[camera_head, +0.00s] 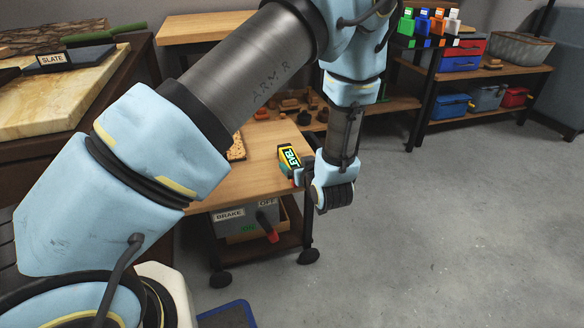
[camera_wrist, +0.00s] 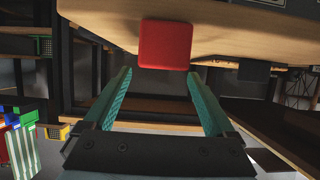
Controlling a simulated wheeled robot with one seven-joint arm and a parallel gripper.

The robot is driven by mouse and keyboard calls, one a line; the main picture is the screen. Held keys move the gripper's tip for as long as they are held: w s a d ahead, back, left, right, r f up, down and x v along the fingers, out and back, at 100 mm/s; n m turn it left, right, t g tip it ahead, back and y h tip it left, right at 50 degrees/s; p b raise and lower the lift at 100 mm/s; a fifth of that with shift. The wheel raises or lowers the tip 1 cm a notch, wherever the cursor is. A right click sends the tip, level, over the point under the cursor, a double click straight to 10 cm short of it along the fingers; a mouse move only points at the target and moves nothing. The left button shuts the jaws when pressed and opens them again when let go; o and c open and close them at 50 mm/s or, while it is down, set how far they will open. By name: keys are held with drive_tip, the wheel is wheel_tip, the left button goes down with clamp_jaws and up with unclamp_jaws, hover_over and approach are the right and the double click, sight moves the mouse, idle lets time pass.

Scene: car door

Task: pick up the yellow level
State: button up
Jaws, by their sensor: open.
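The yellow level (camera_head: 290,158), with a dark "LEVEL" label, lies near the right edge of the wooden cart top. A bit of red shows at its near end. My gripper (camera_head: 303,172) is right beside that end at the table edge, partly hidden by my wrist. In the wrist view, my gripper (camera_wrist: 159,76) is open, with teal fingers apart and nothing between them. A red square block (camera_wrist: 164,45) is just beyond the fingertips, roughly centred between them. It looks like the level's red end; its yellow body is hidden behind it.
The cart top (camera_head: 262,141) also holds a brown item (camera_head: 237,149) behind my arm. A grey brake box (camera_head: 230,217) with a red-handled lever sits on the shelf below. Shelves with bins (camera_head: 487,98) stand back right. Floor (camera_head: 440,220) to the right is clear.

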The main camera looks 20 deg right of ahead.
sight(292, 159)
drive_tip(key=b+x, duration=0.1)
drive_tip(key=x, duration=0.5)
drive_tip(key=shift+r+b, duration=0.1)
drive_tip(key=shift+b, duration=0.2)
clamp_jaws()
idle(0.4)
